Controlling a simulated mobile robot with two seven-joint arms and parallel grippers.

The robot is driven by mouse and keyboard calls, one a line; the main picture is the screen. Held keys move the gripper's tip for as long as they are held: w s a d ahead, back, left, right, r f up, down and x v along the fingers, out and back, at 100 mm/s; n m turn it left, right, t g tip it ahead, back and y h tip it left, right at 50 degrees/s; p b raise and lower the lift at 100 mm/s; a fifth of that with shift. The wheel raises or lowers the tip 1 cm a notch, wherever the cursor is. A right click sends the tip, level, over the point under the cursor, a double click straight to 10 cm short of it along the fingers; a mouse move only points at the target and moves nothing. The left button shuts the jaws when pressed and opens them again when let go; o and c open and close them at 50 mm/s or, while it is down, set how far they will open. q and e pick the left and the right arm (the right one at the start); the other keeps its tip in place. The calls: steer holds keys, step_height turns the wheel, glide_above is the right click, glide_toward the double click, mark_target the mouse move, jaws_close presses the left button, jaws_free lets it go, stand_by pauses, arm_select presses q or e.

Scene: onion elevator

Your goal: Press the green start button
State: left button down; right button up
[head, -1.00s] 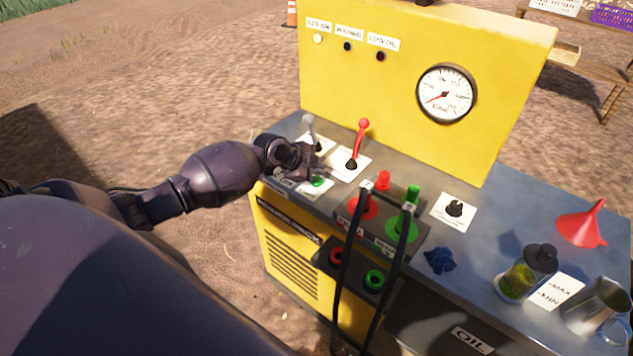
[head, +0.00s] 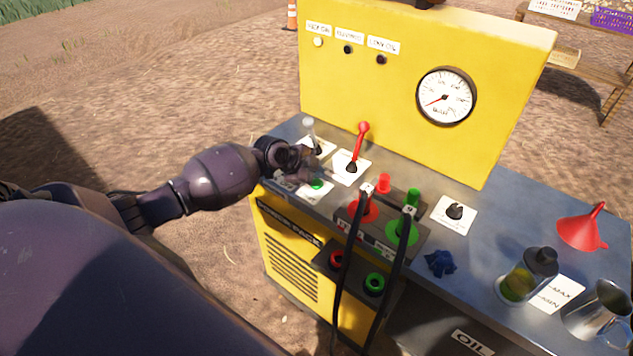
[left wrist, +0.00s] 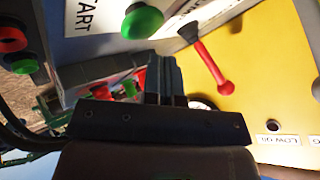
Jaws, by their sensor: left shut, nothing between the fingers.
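The green start button (head: 316,184) sits on a white plate at the front left of the power pack's grey top. In the left wrist view the green button (left wrist: 143,20) shows large, beside a white label (left wrist: 92,14) reading "START". My left gripper (head: 300,168) is shut and empty, just behind and left of the button in the head view. Its fingertips (left wrist: 163,62) point toward the button in the left wrist view. A small gap seems to show between them, but I cannot tell contact for sure. My right gripper is not in view.
A red lever (head: 360,146) and a grey lever (head: 309,128) stand close behind the gripper. Red and green hose couplings (head: 402,228) with black hoses are to the right. The yellow panel (head: 400,100) with a gauge (head: 445,96) rises behind.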

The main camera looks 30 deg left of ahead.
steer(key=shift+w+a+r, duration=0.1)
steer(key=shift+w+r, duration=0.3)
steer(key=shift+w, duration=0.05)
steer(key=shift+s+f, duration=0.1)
arm_select(q)
steer(key=shift+f, duration=0.15)
steer(key=shift+f+b, duration=0.3)
steer(key=shift+b, duration=0.15)
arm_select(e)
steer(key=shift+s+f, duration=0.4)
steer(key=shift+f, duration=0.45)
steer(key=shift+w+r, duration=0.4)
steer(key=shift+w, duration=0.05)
arm_select(q)
steer(key=shift+f, duration=0.1)
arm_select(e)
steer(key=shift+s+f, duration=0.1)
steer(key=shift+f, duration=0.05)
